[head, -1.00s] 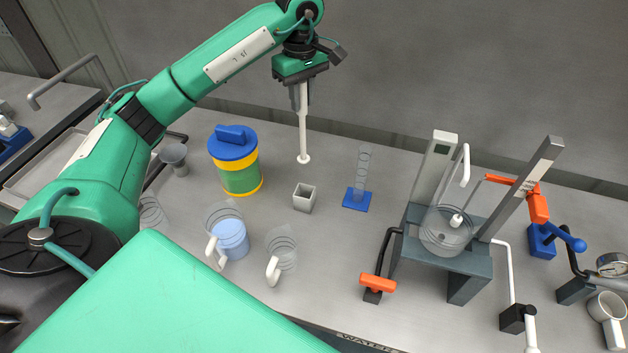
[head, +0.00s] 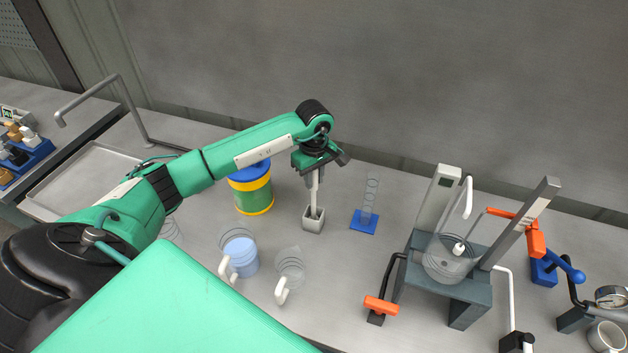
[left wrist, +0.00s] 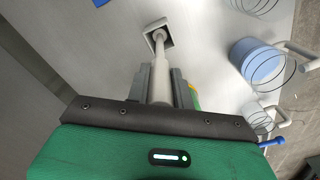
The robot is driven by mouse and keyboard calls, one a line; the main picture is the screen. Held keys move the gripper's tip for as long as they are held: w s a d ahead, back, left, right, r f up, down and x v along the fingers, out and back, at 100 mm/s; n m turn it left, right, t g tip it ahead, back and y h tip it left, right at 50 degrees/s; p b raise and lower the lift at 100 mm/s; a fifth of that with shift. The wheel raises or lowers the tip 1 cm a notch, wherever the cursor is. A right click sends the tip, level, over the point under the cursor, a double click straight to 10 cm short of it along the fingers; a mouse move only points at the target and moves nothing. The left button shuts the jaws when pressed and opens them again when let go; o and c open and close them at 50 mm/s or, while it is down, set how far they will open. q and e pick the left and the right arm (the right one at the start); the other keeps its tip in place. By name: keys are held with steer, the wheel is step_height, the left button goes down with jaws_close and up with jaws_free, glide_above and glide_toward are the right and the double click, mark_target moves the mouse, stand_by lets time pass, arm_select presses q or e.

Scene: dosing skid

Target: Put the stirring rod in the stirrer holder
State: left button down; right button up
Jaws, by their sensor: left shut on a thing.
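The stirring rod (head: 314,198) is white and upright. My left gripper (head: 313,178) is shut on its upper part and points down. The stirrer holder (head: 312,225) is a small grey square cup on the bench, directly below the gripper. The rod's lower end is at the holder's mouth and looks to be inside the opening; how deep cannot be seen. In the left wrist view the rod (left wrist: 160,65) runs from between the fingers to the dark square opening of the holder (left wrist: 151,26). My right gripper is not in view.
A blue-lidded yellow and green canister (head: 252,197) stands just left of the holder. A graduated cylinder on a blue base (head: 363,222) is to the right. A beaker of blue liquid (head: 242,258) and a clear beaker (head: 290,267) stand in front. A grey stand (head: 470,288) is farther right.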

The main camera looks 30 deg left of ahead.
mark_target(314, 196)
arm_select(q)
step_height(314, 196, down, 2)
steer(key=shift+f+p, duration=0.1)
steer(key=shift+p, duration=0.2)
steer(key=shift+f, duration=0.1)
steer(key=shift+f+b, duration=0.2)
steer(key=shift+b, duration=0.1)
steer(key=c, duration=1.2)
jaws_free()
steer(key=shift+c, duration=0.2)
steer(key=shift+r, duration=0.15)
